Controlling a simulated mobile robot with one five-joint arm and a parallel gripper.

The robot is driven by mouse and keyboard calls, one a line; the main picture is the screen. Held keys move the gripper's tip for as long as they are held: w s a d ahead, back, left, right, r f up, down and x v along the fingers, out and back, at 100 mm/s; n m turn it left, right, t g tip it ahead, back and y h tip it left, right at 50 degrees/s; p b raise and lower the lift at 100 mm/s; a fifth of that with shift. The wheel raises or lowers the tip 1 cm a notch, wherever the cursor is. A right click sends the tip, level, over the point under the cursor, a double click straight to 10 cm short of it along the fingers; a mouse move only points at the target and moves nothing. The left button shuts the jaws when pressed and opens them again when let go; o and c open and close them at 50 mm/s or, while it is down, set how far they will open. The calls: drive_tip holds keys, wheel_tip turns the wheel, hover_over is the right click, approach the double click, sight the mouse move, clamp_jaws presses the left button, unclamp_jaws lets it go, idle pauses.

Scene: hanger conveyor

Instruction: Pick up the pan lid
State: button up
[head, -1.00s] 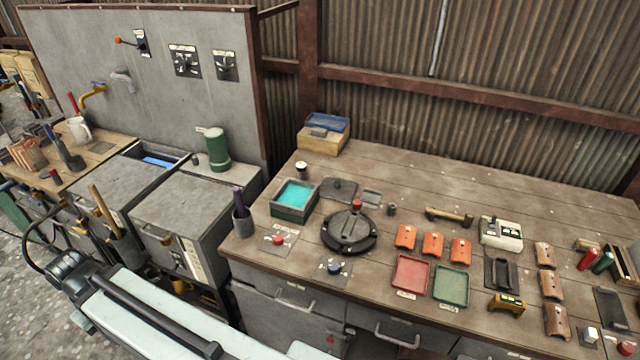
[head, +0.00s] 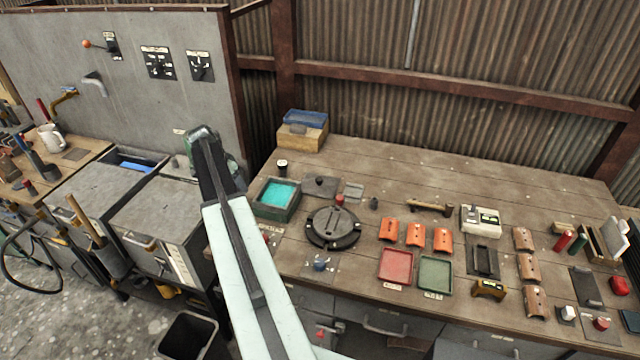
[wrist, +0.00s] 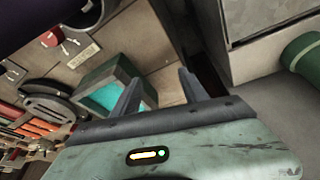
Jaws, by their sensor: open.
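The pan lid appears to be the dark, flat, square plate with a small knob (head: 320,186), lying on the workbench. It lies just right of a green square pan (head: 290,208) with turquoise liquid. The pan also shows in the wrist view (wrist: 104,72), beyond my fingers; I cannot make out the lid there. My gripper (wrist: 158,84) is open, with nothing between its two fingers. In the head view my arm reaches up at the left of the bench, and its end hides the fingers. My gripper is apart from the lid, off to its left.
A round dark fixture with a red knob (head: 333,228) stands in front of the lid. A small grey tray (head: 353,192) lies to its right. A wooden box with a blue top (head: 303,130) stands behind. A green canister (wrist: 302,55) is near my gripper's right.

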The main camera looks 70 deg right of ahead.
drive_tip(key=s+d+r+m+g, duration=0.1)
drive_tip(key=s+d+m, duration=0.3)
drive_tip(key=s+d, duration=0.9)
drive_tip(key=m, duration=0.2)
approach(318, 179)
drive_tip(key=d, duration=0.1)
drive_tip(key=shift+g, duration=0.3)
drive_tip(key=b+x, duration=0.2)
drive_tip(key=x, duration=0.1)
drive_tip(key=b+x, duration=0.5)
drive_tip(key=x, duration=0.1)
drive_tip(key=shift+w+a+f, duration=0.1)
drive_tip(key=shift+w+a, duration=0.05)
drive_tip(key=shift+a, duration=0.3)
drive_tip(key=shift+c, duration=0.5)
clamp_jaws()
